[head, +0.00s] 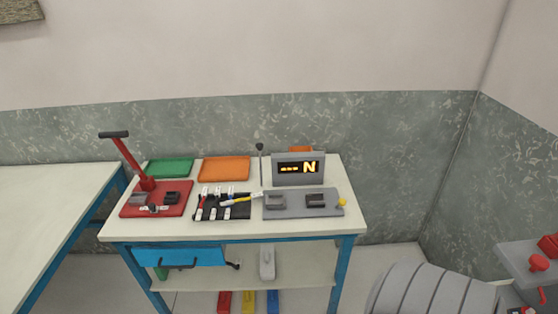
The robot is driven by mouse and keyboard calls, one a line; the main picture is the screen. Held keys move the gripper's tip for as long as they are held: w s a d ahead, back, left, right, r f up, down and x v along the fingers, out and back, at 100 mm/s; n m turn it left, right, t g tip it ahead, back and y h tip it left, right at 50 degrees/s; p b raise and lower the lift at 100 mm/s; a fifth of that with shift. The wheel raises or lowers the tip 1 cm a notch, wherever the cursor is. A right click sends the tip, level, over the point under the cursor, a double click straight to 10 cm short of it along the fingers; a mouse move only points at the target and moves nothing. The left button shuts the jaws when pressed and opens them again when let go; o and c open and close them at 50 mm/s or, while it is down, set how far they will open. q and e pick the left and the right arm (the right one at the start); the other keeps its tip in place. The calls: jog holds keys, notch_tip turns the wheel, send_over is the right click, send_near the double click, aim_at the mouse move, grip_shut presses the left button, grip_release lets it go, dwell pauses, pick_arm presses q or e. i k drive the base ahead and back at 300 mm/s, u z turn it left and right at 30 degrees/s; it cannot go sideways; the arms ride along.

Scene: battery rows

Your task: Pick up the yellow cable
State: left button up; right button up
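The yellow cable (241,201) lies on the right part of a black mat (243,213) on the workbench, slanting up to the right. It has pale pieces near its ends, and its right end reaches the edge of a grey plate. A red cable (202,201) and other small cables with white tags lie beside it on the mat. Neither of my grippers is in view.
The workbench (160,229) also holds a red lever press (184,209), green (170,168) and orange (224,169) trays, a grey plate (292,209) and a display (298,169). An empty-topped table (45,205) stands left. A grey ribbed shape (430,290), unclear, fills the lower right.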

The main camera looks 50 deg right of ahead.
aim_at(253, 196)
jog(key=z, duration=1.05)
